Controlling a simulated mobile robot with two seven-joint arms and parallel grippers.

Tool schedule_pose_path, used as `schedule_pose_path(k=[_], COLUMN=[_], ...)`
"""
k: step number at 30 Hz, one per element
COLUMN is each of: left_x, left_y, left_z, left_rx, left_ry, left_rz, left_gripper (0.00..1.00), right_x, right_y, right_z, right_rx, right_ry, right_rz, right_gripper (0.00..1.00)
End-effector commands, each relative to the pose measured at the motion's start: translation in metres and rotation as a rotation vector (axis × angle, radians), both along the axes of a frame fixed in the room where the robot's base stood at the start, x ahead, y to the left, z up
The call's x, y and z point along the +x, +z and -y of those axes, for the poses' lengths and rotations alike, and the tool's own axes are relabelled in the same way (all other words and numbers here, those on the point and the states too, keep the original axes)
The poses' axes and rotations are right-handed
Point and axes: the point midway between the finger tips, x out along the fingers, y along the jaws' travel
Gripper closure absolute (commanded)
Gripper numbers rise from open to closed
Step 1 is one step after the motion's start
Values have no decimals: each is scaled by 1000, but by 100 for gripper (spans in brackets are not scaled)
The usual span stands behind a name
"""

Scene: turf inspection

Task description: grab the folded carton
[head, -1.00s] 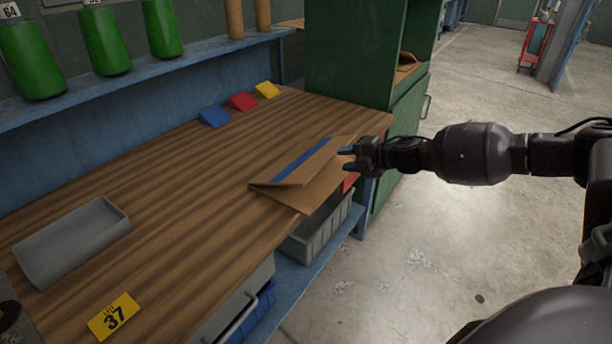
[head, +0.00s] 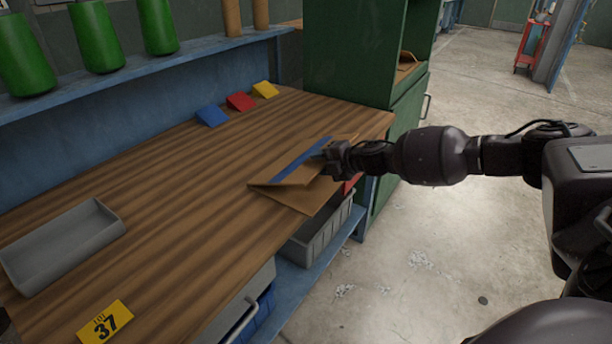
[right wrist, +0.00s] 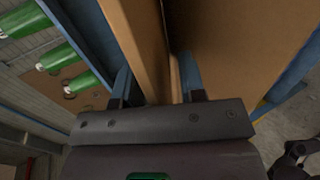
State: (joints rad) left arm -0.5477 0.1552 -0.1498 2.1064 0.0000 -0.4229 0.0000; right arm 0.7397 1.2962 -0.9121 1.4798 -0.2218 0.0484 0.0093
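The folded carton (head: 298,198) is a brown cardboard piece with a blue stripe, its upper panel raised over the lower one. It lies at the front edge of the wooden bench, slightly overhanging. My right gripper (head: 326,157) is at the carton's right end, its fingertips partly hidden there. In the right wrist view the fingers (right wrist: 155,82) stand apart, with a brown panel of the carton (right wrist: 142,40) between them. The right finger is in the gap beside the other panel. I cannot tell whether either finger touches. My left gripper is not in view.
A grey tray (head: 62,243) and a yellow "37" tag (head: 106,322) lie on the bench (head: 170,215). Blue (head: 211,116), red (head: 241,101) and yellow (head: 265,90) wedges stand at the back. A green cabinet (head: 350,55) stands beyond; a grey bin (head: 318,232) is below the edge.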

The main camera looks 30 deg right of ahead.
Motion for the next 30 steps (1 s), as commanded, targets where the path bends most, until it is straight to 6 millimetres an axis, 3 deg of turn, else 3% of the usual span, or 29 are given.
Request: schedule_pose_path(k=[11, 19, 30], left_x=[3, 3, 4], left_y=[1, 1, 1], left_z=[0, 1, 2], left_rx=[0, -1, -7], left_ry=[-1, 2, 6], left_rz=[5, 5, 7], left_gripper=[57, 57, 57], right_x=[7, 7, 7], right_y=[-1, -2, -1], right_z=[-3, -3, -2], right_rx=[-1, -1, -1], right_ry=[-1, -1, 0], right_rz=[1, 1, 3], right_gripper=[63, 100, 100])
